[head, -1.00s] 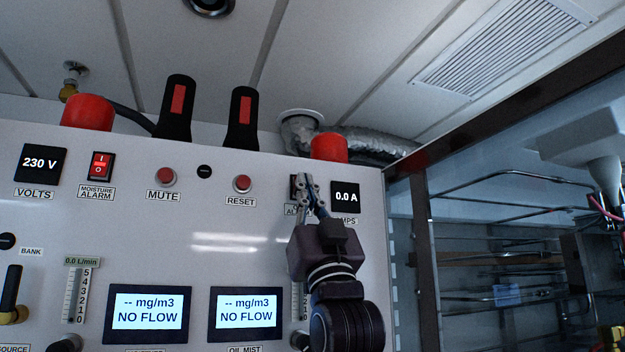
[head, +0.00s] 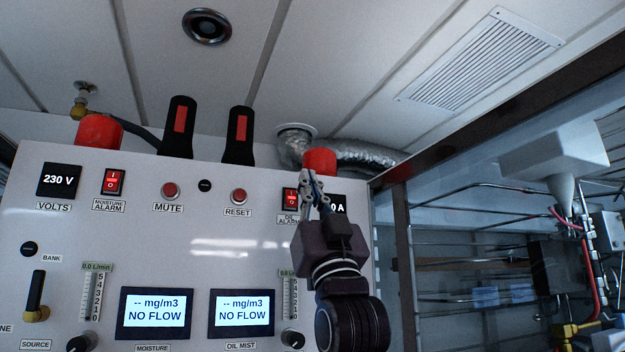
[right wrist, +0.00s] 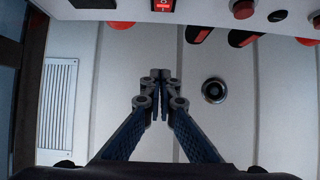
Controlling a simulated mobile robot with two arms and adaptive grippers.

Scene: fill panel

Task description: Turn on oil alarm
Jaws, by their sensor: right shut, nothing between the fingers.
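The oil alarm switch (head: 290,199) is a red rocker in a dark frame near the upper right of the white panel (head: 215,265), above its partly covered label. It also shows at the top edge of the right wrist view (right wrist: 163,5). My right gripper (head: 308,184) is shut and empty. In the head view its fingertips overlap the panel just right of the switch and cover part of the amps display (head: 339,209). In the right wrist view the fingertips appear apart from the switch; whether they touch the panel is unclear. My left gripper is not in view.
The red moisture alarm switch (head: 113,182), mute button (head: 171,191) and reset button (head: 239,196) sit left of the oil alarm switch. Red beacons and two dark upright handles stand along the panel top. A wire rack (head: 470,240) is at the right.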

